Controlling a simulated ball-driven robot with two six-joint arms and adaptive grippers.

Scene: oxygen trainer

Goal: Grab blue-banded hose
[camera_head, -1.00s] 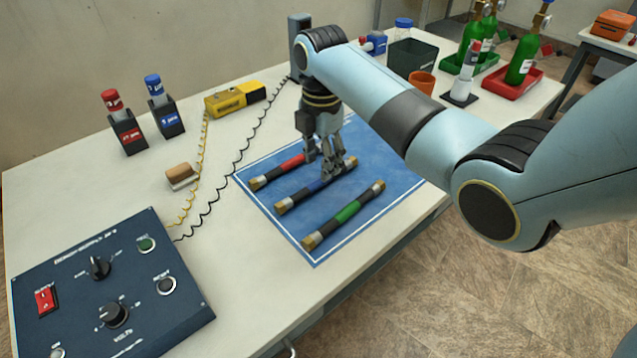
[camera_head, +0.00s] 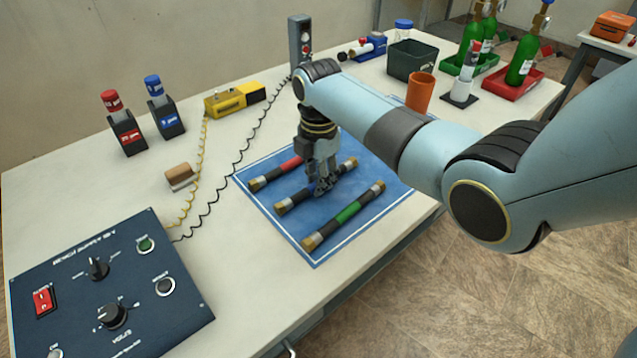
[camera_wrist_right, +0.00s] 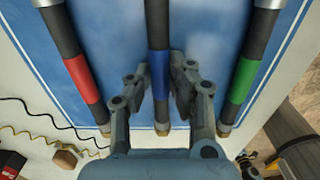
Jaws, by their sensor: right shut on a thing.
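The blue-banded hose (camera_head: 290,204) lies on the blue mat (camera_head: 322,253) between the other two hoses. It is black with brass-coloured ends, and the fingers hide much of its blue band in the head view. My right gripper (camera_head: 324,188) is down at its middle and shut on it. In the right wrist view, the fingers of my right gripper (camera_wrist_right: 160,82) stand on both sides of the blue band of the hose (camera_wrist_right: 159,65). The red-banded hose (camera_head: 266,178) lies behind it and the green-banded hose (camera_head: 347,212) in front. My left gripper is not in view.
A dark control panel (camera_head: 130,290) fills the table's front left. Coiled cords run from a yellow device (camera_head: 228,103) and a grey post (camera_head: 299,40). An orange cup (camera_head: 420,92) and a dark bin (camera_head: 412,60) stand behind my right arm.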

